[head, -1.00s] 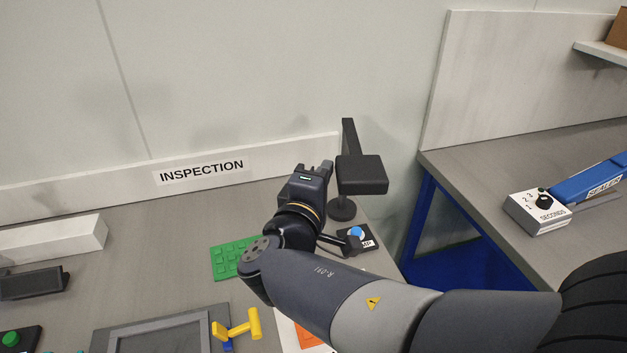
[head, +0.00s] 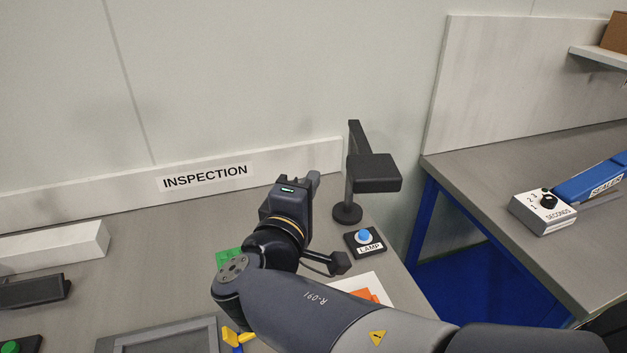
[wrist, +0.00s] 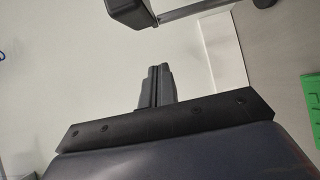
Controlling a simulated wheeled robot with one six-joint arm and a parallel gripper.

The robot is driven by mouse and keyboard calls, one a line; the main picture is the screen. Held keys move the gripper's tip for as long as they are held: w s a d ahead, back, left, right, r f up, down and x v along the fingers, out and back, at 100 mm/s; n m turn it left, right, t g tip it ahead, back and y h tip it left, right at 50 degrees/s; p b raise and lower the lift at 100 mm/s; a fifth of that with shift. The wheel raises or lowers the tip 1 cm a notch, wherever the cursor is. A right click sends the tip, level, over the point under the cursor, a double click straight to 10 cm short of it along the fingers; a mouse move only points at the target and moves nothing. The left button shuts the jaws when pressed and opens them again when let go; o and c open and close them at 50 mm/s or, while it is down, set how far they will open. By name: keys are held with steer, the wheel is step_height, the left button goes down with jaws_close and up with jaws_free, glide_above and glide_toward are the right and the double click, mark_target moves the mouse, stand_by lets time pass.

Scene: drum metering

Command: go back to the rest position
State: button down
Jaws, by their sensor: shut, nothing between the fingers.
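My gripper (head: 299,181) is raised over the inspection bench in the head view, pointing toward the back wall, left of the black lamp (head: 374,173). In the wrist view its two dark fingers (wrist: 157,84) are together with nothing between them. The blue lamp button (head: 364,237) on its black "LAMP" box stands to the right of my gripper, apart from it. The lamp's head also shows at the top of the wrist view (wrist: 128,12).
A grey tray (head: 160,338) lies at front left. The sealer (head: 590,185) stands on the right bench.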

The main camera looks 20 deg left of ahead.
steer(key=s+d, duration=0.1)
steer(key=s, duration=0.5)
steer(key=shift+s+b, duration=0.35)
steer(key=shift+b, duration=0.05)
